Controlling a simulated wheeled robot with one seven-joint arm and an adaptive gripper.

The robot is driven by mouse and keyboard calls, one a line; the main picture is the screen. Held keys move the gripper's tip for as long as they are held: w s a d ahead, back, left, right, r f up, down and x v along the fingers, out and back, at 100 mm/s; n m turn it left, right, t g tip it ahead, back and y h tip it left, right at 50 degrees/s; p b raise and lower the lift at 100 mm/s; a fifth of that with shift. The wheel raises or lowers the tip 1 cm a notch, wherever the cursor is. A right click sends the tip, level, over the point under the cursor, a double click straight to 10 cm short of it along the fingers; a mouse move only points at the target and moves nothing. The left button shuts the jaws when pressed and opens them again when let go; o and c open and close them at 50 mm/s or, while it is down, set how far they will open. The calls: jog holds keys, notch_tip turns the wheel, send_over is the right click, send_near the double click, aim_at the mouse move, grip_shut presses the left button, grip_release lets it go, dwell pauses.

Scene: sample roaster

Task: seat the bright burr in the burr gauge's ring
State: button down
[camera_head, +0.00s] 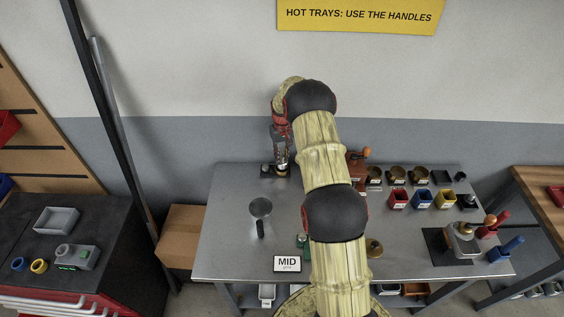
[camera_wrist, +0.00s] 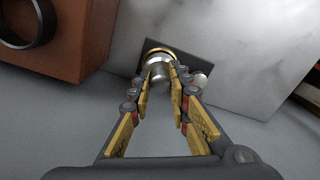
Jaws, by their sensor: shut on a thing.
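My gripper (camera_head: 281,160) is at the back left of the steel table. In the wrist view its fingers (camera_wrist: 174,84) are closed on the silvery, round bright burr (camera_wrist: 160,70). The burr is at a brass-coloured ring (camera_wrist: 153,51) on a dark plate, which looks like the burr gauge; in the head view the gauge (camera_head: 266,171) is a small dark base under the gripper. The burr overlaps the ring in the wrist view; I cannot tell whether it is inside the ring or just above it. The fingers hide part of the burr.
A red-brown block (camera_wrist: 60,35) with a dark hoop is at the wrist view's upper left.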

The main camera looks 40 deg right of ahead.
jog(key=shift+w+d+f, duration=0.1)
jog(key=shift+w+f, duration=0.15)
jog(key=shift+f, duration=1.55)
jog(key=shift+f, duration=0.2)
jog(key=c, duration=1.7)
grip_release()
jog(key=shift+o, duration=0.2)
jog(key=shift+r, duration=0.1)
